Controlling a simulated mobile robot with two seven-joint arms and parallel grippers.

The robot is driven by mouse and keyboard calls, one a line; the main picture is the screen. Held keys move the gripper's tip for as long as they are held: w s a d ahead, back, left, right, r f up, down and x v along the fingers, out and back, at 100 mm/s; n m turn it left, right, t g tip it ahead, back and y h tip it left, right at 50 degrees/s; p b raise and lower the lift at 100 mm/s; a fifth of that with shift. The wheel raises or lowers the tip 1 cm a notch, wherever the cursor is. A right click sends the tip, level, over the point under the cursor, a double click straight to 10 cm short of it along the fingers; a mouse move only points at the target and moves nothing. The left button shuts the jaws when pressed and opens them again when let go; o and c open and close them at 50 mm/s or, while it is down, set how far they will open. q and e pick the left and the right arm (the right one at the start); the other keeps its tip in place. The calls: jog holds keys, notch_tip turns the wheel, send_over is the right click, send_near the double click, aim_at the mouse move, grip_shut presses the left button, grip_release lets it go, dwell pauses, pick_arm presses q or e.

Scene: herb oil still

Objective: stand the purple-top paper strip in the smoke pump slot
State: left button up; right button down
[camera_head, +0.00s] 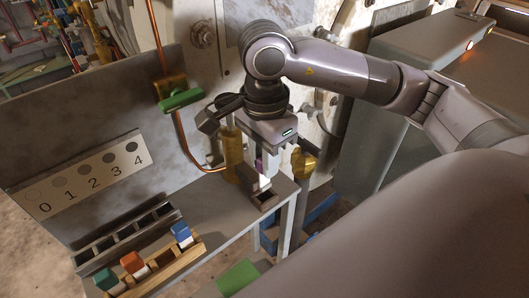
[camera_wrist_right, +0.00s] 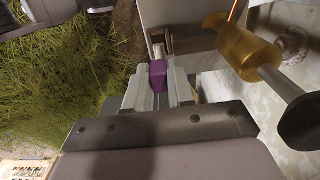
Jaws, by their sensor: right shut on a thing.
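The purple-top paper strip (camera_head: 258,165) is between the fingers of my right gripper (camera_head: 264,168), which is shut on it near its purple top. The purple top also shows in the right wrist view (camera_wrist_right: 158,74), between the two pale fingers. The strip's white lower part points down at a small grey box with a dark opening (camera_head: 264,199), which seems to be the smoke pump slot, beside a brass cylinder (camera_head: 232,150). I cannot tell whether the lower end is inside the opening. My left gripper is not in view.
A wooden rack (camera_head: 155,275) with green, red and blue-topped strips stands at the front left, beside a grey slotted tray (camera_head: 125,241). A numbered shade card (camera_head: 90,175) is on the back panel. A green-handled valve (camera_head: 181,100) and copper pipe are near the right gripper.

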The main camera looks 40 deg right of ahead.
aim_at(265, 184)
notch_tip(265, 184, down, 2)
jog(key=shift+f+b, duration=0.1)
jog(key=shift+b, duration=0.45)
jog(key=shift+r, duration=0.2)
jog(key=shift+b, duration=0.45)
dwell(0.3)
jog(key=shift+f+b, duration=1.15)
jog(key=shift+f, duration=0.05)
jog(key=c, duration=0.9)
grip_release()
